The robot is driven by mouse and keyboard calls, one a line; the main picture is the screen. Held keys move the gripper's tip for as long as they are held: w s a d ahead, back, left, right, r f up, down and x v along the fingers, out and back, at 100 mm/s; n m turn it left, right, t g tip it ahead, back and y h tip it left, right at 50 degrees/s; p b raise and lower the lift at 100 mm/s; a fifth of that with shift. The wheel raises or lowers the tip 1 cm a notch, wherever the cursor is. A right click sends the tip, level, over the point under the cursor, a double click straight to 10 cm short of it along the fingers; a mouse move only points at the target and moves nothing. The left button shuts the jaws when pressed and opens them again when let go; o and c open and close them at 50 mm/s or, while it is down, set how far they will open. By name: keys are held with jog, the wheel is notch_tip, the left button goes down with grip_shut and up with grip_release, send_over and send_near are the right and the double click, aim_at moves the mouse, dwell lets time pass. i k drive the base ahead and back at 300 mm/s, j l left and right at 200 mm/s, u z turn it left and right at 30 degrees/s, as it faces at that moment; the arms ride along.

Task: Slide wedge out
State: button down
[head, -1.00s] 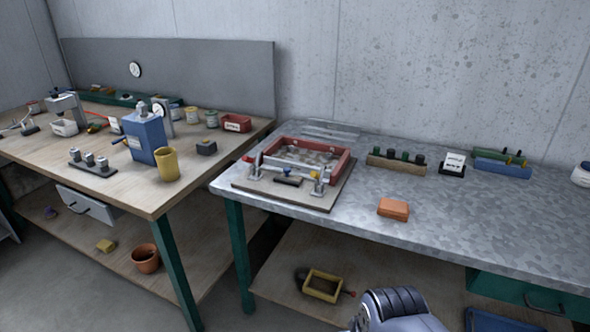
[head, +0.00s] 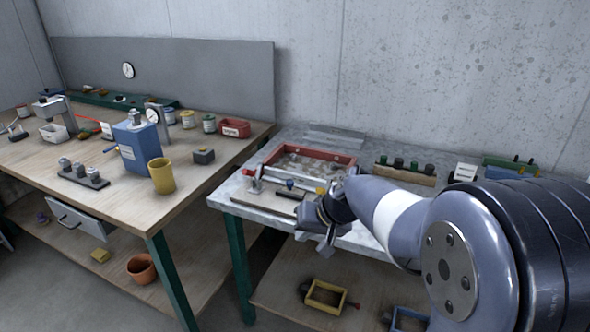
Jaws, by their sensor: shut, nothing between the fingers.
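The fixture board (head: 240,199) lies on the near left of the metal-topped bench and carries a red frame (head: 345,160) with a pale bar along its front. A small dark piece with a blue knob (head: 290,190) lies in front of that bar, between a red-tipped clamp (head: 255,182) and a yellow-tipped clamp (head: 318,195). I cannot tell for sure which part is the wedge. My gripper (head: 312,238) is shut and empty at the bench's front edge, just in front of the fixture's right part, which my arm partly hides.
A rack of dark knobs (head: 405,180) stands behind my arm. The wooden bench (head: 120,205) on the left holds a yellow cup (head: 161,176) and a blue press (head: 135,143). A yellow frame (head: 325,297) lies on the lower shelf.

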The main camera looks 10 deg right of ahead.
aim_at(289, 187)
jog(key=i+l, duration=0.3)
jog(key=i, duration=0.2)
jog(key=i+l+u, duration=0.1)
jog(key=i+l, duration=0.15)
jog(key=i, duration=0.2)
